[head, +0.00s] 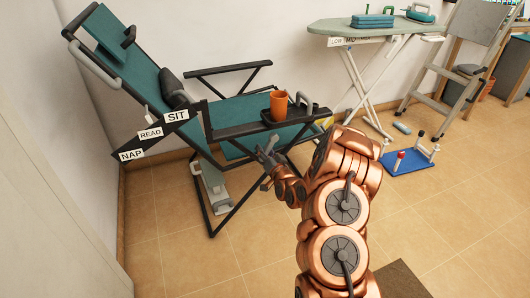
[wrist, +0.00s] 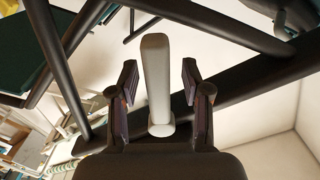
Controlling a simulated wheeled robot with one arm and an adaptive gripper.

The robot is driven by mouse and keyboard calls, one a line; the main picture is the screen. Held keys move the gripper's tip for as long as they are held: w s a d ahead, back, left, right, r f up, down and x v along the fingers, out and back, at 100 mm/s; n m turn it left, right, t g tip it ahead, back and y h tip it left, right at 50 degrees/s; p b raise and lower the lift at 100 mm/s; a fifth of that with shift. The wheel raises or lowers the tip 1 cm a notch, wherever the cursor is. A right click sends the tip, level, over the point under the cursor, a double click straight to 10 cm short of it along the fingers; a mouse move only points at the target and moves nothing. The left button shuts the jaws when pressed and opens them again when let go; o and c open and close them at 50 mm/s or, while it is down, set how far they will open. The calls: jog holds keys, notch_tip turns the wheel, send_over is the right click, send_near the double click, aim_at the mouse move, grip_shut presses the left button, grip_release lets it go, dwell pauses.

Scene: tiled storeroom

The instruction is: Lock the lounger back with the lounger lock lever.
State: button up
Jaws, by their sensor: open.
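The lounger has teal fabric (head: 240,115) and a black frame, and its back (head: 128,52) leans to the left. White tags reading SIT, READ and NAP run along a sloping bar at its side. My gripper (head: 268,157) is beside the lounger's near side, below the armrest. In the wrist view, a pale grey lever (wrist: 157,75), seemingly the lock lever, stands upright between my two open fingers, with gaps on both sides. Dark frame bars lie behind it.
An orange cup (head: 278,105) stands on the armrest tray (head: 270,119). A grey handle (head: 95,66) sits on the lounger back. To the right are an ironing board (head: 345,25), a step ladder (head: 465,45) and a blue board (head: 408,161) on the floor. The front floor is mostly clear.

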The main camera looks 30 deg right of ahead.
jog(key=shift+s, duration=0.1)
jog(key=shift+s, duration=0.6)
jog(key=s+a, duration=0.1)
jog(key=s, duration=0.9)
jog(key=shift+s, duration=0.3)
jog(key=s+a+r+n+g+y+p, duration=0.1)
jog(key=s+a+r+n+g+p, duration=0.15)
jog(key=a+r+g+p, duration=0.4)
jog(key=s+a+r+n+g+y+p, duration=0.1)
jog(key=s+r+n+g+p, duration=0.2)
jog(key=r+p, duration=0.65)
jog(key=s+a+r+g+p, duration=0.3)
jog(key=s+a+r+p, duration=0.1)
jog(key=s+r, duration=0.6)
jog(key=s+a+r+n+g+p, duration=0.1)
jog(key=s+a+r+g+p, duration=0.3)
jog(key=s+r+p, duration=0.3)
jog(key=s+a+r+g+p, duration=0.3)
jog(key=s+a+r+p, duration=0.1)
jog(key=s+r, duration=1.1)
jog(key=s+p, duration=0.1)
jog(key=s, duration=0.2)
jog(key=shift+s+a+r+n, duration=0.25)
jog(key=shift+a+n, duration=0.1)
